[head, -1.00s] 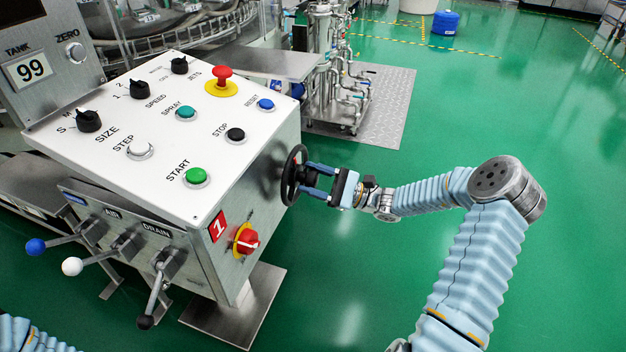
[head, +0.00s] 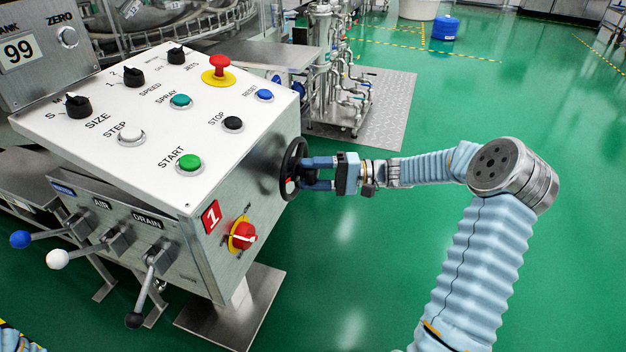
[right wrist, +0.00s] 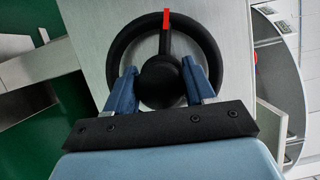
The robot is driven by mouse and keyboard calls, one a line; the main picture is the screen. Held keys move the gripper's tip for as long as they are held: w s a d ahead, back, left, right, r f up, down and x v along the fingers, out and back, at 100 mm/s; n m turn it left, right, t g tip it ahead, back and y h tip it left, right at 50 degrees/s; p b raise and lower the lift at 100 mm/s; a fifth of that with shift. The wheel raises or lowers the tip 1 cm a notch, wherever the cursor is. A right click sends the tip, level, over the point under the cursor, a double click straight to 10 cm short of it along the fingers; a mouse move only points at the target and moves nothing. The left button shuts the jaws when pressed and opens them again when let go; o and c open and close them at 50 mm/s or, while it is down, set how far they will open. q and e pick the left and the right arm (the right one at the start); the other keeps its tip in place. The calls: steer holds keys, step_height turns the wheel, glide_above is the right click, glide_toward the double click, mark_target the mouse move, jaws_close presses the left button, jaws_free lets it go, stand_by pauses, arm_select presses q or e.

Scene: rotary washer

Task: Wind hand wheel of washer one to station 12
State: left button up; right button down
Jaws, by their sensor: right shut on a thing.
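The black hand wheel (head: 291,158) sits on the right side face of the washer-one control box, which bears a red "1" plate (head: 211,217). My right gripper (head: 305,174) reaches the wheel from the right, its blue fingers at the wheel face. In the right wrist view the wheel rim (right wrist: 113,48) surrounds a dark round hub and one spoke, with a red mark (right wrist: 167,18) at the top of the picture. The fingers (right wrist: 160,78) flank the hub and cover parts of the rim. My left gripper is out of view.
The box top (head: 75,140) carries knobs, buttons and a red emergency stop (head: 218,68). A red-yellow rotary switch (head: 243,235) is below the wheel. Levers (head: 135,319) project at the front left. Green floor right of the box is free around my arm.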

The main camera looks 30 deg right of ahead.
steer(key=shift+f+n+g+h+b, duration=0.15)
steer(key=shift+n+h+b, duration=0.15)
steer(key=shift+n+b, duration=0.4)
steer(key=shift+f+n+g+h+b, duration=0.15)
steer(key=shift+n+h+b, duration=0.15)
steer(key=shift+n+b, duration=0.4)
steer(key=shift+r, duration=0.15)
steer(key=shift+s, duration=0.1)
steer(key=shift+c, duration=2.4)
jaws_free()
steer(key=p+v, duration=0.1)
steer(key=v, duration=1.2)
steer(key=shift+s+d, duration=0.2)
steer(key=shift+d, duration=0.15)
steer(key=shift+r, duration=0.1)
